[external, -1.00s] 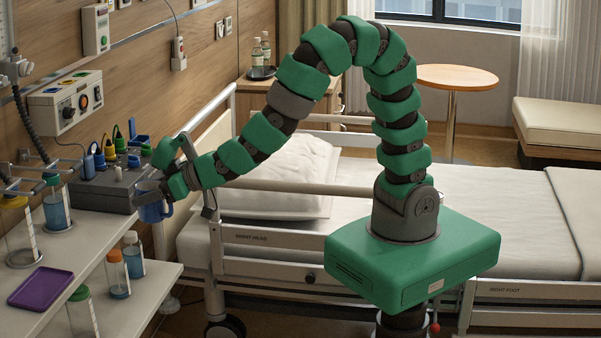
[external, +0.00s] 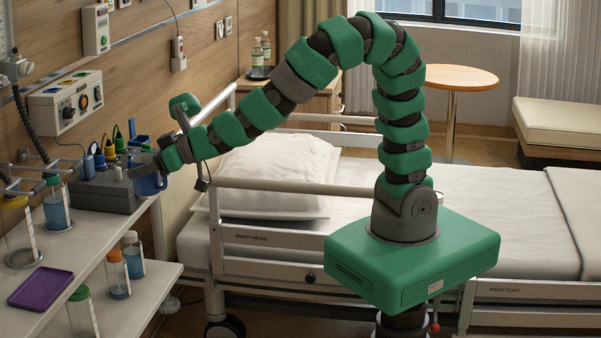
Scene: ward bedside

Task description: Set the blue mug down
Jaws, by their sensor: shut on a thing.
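The blue mug (external: 149,184) is at the right end of the grey box on the upper shelf, in the external view. My gripper (external: 153,166) is shut on the mug and partly covers it. The mug looks upright and held in the air, overlapping the box's right end in the picture. I cannot tell how far in front of or beside the box it is.
The grey box (external: 100,196) carries several colour-capped items. A purple tray (external: 40,290) lies on the upper shelf (external: 95,235). Capped bottles stand on both shelves, including an orange-capped one (external: 117,273). The bed's head rail (external: 270,240) is to the right.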

